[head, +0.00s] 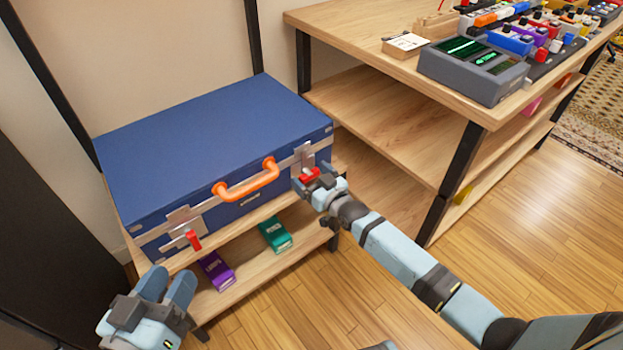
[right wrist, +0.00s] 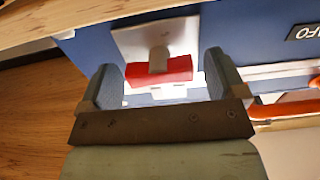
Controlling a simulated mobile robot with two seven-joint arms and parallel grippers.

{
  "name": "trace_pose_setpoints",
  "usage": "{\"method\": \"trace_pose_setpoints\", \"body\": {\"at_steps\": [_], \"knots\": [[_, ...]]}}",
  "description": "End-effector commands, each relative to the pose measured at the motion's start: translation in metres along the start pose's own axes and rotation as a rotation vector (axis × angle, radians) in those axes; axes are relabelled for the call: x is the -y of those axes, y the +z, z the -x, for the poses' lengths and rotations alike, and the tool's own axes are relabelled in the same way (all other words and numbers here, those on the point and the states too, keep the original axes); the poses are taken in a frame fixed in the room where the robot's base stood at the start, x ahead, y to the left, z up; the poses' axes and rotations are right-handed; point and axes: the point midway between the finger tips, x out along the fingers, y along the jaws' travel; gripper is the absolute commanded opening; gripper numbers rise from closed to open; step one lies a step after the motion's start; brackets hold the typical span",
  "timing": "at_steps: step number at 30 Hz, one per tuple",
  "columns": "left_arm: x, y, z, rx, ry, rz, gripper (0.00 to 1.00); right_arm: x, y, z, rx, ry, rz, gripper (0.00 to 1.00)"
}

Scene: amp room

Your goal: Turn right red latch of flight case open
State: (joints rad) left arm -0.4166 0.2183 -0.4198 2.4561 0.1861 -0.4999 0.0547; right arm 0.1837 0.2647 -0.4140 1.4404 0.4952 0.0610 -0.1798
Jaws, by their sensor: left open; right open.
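The blue flight case (head: 215,135) lies closed on a wooden shelf, with an orange handle (head: 247,181) on its front. The right red latch (head: 308,175) is on the front right of the case; in the right wrist view the red latch (right wrist: 160,71) lies crosswise on a metal plate. My right gripper (head: 322,184) is at this latch, its open fingers (right wrist: 164,85) on either side of it. Whether they touch it I cannot tell. The left red latch (head: 193,240) hangs at the front left. My left gripper (head: 168,286) is open and empty in front of the shelf's left end.
A purple box (head: 216,271) and a green box (head: 275,234) sit on the lower shelf. A wooden table (head: 385,55) with shelves stands right of the case and carries several pedals and a grey device (head: 472,70). The floor in front is clear.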

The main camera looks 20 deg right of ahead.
Motion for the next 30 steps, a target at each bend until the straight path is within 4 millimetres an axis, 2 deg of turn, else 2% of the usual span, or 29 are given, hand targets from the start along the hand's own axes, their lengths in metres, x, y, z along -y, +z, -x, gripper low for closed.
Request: {"method": "trace_pose_setpoints", "body": {"at_steps": [6, 8, 13, 22, 30], "knots": [[0.0, 0.0, 0.0, 0.001, 0.0, 0.0, 0.43, 0.0, 0.0, 0.0, 0.0, 0.0, 0.0, 0.89], [0.0, 0.0, 0.0, 0.001, 0.0, 0.0, 0.43, 0.0, 0.0, 0.0, 0.0, 0.0, 0.0, 0.78], [0.0, 0.0, 0.0, 0.002, 0.0, 0.0, 0.43, 0.0, 0.0, 0.0, 0.0, 0.0, 0.0, 0.4], [-0.001, -0.003, 0.0, -0.006, 0.0, 0.0, 0.43, 0.0, -0.001, 0.0, 0.0, 0.0, -0.025, 0.4], [-0.002, -0.016, 0.001, -0.043, -0.003, -0.003, 0.43, 0.0, -0.002, 0.0, 0.002, -0.001, -0.167, 0.4]]}}
